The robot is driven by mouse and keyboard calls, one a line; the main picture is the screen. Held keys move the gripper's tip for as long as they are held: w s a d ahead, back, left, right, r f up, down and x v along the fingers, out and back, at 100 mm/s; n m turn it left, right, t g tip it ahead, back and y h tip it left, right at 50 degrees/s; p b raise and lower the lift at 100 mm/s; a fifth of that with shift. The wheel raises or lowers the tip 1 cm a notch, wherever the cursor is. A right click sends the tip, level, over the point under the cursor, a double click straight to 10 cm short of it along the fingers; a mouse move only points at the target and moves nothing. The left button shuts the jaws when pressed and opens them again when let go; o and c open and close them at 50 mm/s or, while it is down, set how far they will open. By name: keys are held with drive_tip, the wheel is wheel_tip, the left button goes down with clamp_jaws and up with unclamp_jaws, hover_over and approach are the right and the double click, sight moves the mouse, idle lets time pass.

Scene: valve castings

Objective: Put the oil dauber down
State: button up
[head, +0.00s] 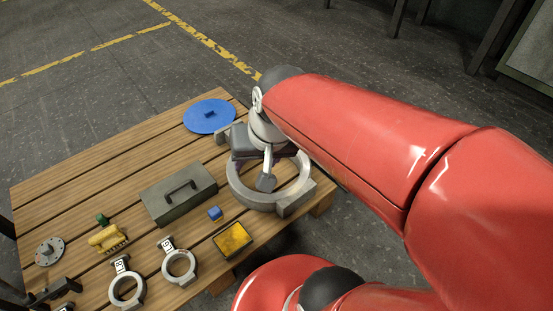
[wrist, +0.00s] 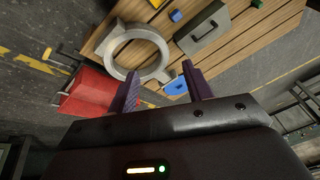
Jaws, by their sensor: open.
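My gripper (head: 257,160) is open, with its dark purple fingers spread above the far side of the large grey ring casting (head: 238,190). In the wrist view the gripper (wrist: 159,75) shows nothing between its fingers, and the ring (wrist: 118,61) lies beyond them to the upper left. I cannot make out an oil dauber for certain in either view. A small yellow piece (head: 108,239) with a green knob (head: 102,218) beside it lies at the left of the wooden table (head: 90,170); I cannot tell what it is.
A grey box with a handle (head: 172,203) stands left of the ring. A blue disc (head: 209,116) lies at the far corner. Near the front are a blue cube (head: 214,213), a yellow-topped tray (head: 233,240) and two tagged rings (head: 179,281). Bare slats lie behind the box.

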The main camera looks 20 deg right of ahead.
drive_tip(key=s+d+r+n+t+h, duration=0.1)
drive_tip(key=s+d+r+n, duration=0.1)
drive_tip(key=s, duration=0.3)
drive_tip(key=shift+s+d+r+t, duration=0.2)
drive_tip(key=shift+s+t, duration=0.1)
drive_tip(key=shift+s, duration=0.05)
drive_tip(key=shift+r, duration=0.1)
wheel_tip(320, 180, up, 9)
drive_tip(key=p, duration=0.9)
